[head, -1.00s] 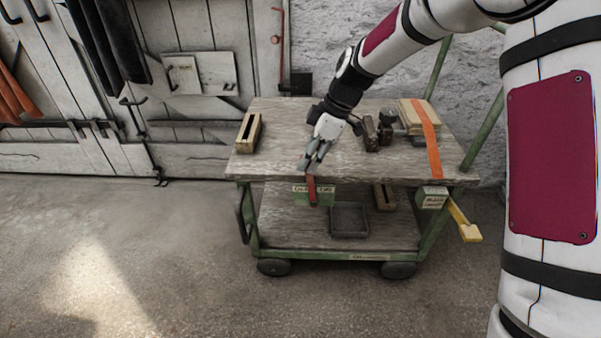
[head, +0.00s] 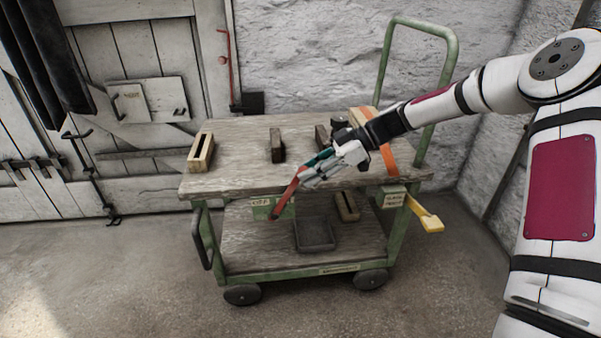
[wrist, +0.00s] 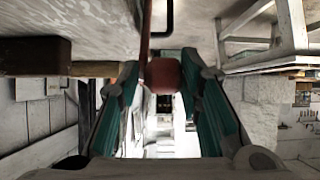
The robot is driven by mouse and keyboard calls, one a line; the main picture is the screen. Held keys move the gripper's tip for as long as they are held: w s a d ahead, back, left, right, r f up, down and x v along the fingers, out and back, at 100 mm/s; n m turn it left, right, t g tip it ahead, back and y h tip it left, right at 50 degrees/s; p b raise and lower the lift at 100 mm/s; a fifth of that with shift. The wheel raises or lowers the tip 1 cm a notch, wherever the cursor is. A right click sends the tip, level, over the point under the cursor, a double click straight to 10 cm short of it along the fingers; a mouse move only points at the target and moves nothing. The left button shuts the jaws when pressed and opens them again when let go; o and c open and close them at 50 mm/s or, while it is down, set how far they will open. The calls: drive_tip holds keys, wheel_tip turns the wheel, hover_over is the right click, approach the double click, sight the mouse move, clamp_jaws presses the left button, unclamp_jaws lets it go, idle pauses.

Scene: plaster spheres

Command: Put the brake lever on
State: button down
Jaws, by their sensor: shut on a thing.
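The red brake lever (head: 286,196) is at the front edge of the green-framed cart. It slants from its lower left end up to my gripper at the upper right. My gripper (head: 307,173) is shut on its upper end, just in front of the wooden top. In the wrist view, a red rounded knob (wrist: 163,76) sits between my two teal-padded fingers (wrist: 160,90), with a thin reddish bar beyond it. The fingers hide part of the lever's upper end.
The cart's wooden top (head: 235,178) carries a slotted wooden block (head: 201,152) and a dark block (head: 277,146). A grey tray (head: 315,236) is on the lower shelf. A yellow-ended bar (head: 428,220) sticks out at the right. Floor in front is clear.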

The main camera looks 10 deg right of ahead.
drive_tip(key=shift+s+d+f+y, duration=0.3)
drive_tip(key=shift+s+d+f, duration=0.05)
drive_tip(key=shift+f, duration=0.15)
drive_tip(key=c, duration=1.2)
unclamp_jaws()
drive_tip(key=shift+d, duration=0.1)
drive_tip(key=shift+c, duration=0.2)
drive_tip(key=shift+w+r, duration=0.1)
drive_tip(key=v, duration=1.2)
drive_tip(key=shift+w, duration=0.1)
